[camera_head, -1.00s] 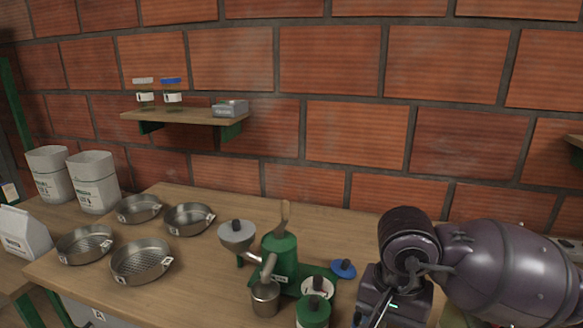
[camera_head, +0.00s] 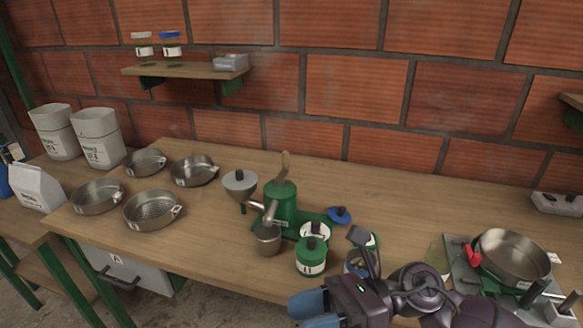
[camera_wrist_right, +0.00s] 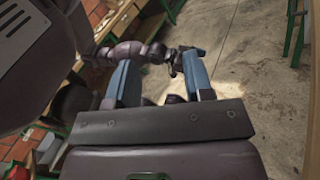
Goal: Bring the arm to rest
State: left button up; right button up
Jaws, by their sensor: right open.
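My right arm comes in from the bottom right of the head view. Its gripper (camera_head: 314,308) points left, low at the table's front edge, with blue fingers. In the right wrist view the two blue fingers (camera_wrist_right: 160,80) stand apart with nothing held between them; the gripper is open. Beyond them a purple arm of mine ends in a dark part with some blue, too small to read as open or shut. My left gripper does not show in the head view.
A green pulper (camera_head: 281,205), a green jar (camera_head: 311,258) and a metal cup (camera_head: 267,240) stand just behind my right gripper. Several steel pans (camera_head: 152,209) are at left. Another pan (camera_head: 512,255) sits on a stand at right. Bare floor (camera_wrist_right: 250,70) shows ahead of the fingers.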

jog(key=w+d+f+m+t+h+p, duration=0.1)
jog(key=w+d+f+m+t+h, duration=0.3)
jog(key=m+t, duration=0.6)
jog(key=d+f+m+t+h, duration=0.1)
jog(key=d+m+t, duration=0.4)
jog(key=m, duration=0.9)
jog(key=w+d+f+m+t+h+p, duration=0.1)
jog(key=w+d+f+m+t+h, duration=0.15)
jog(key=d+m+t, duration=0.5)
jog(key=s+d+f+m+g+h, duration=0.3)
jog(key=s+d+f+m+h, duration=0.1)
jog(key=s+f+m, duration=0.3)
jog(key=s+d+f+m+g+h, duration=0.3)
jog(key=s+f+m+h, duration=0.3)
jog(key=f+m, duration=0.6)
jog(key=shift+s+d+m+g, duration=0.35)
jog(key=shift+s+d+m, duration=0.3)
jog(key=shift+s, duration=0.4)
